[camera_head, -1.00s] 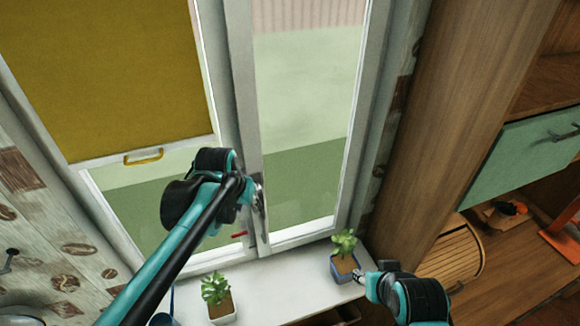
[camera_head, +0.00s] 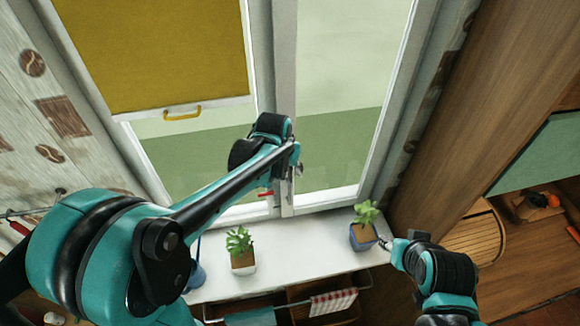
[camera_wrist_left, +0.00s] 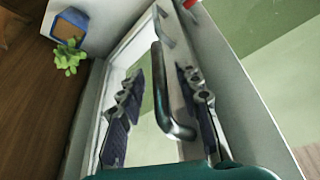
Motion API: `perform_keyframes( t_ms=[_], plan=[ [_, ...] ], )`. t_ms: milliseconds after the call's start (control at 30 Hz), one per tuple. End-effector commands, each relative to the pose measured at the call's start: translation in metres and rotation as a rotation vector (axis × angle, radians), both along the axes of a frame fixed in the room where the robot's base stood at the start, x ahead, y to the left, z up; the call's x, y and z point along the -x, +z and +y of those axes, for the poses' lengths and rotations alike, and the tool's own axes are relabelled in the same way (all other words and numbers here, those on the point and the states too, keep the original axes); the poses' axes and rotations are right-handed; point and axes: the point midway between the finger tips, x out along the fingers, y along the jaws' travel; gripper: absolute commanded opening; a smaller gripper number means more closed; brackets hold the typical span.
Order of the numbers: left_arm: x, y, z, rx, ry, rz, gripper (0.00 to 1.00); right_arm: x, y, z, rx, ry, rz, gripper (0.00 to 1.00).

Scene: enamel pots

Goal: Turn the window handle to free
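The window handle (camera_wrist_left: 163,95) is a dark metal lever. In the left wrist view it runs lengthwise between the two fingers of my left gripper (camera_wrist_left: 163,112), which stand apart on either side. The right-hand finger looks closer to the handle; whether it touches is unclear. In the head view my left gripper (camera_head: 292,165) is at the middle post of the window (camera_head: 284,80), and mostly hides the handle. My right gripper (camera_head: 388,246) is low at the right, beside a blue pot; its fingers are too small to read.
A red piece (camera_head: 265,193) shows by the window's lower middle. A wooden cabinet (camera_head: 440,130) stands at right.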

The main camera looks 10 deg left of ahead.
Motion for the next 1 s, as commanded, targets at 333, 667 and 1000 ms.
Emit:
perform_keyframes(
  t_ms=[333,667,1000],
  plan=[
    [0.000,0.000,0.000,0.000,0.000,0.000,0.00,0.000,0.000,0.000,0.000,0.000,0.000,0.40],
    [-0.001,0.000,-0.001,0.036,0.002,-0.016,0.00,0.000,-0.005,0.000,0.000,0.000,0.000,0.40],
    [-0.005,-0.002,-0.009,0.243,0.005,-0.103,0.00,0.000,-0.028,0.000,0.000,0.000,0.000,0.40]
  ],
)
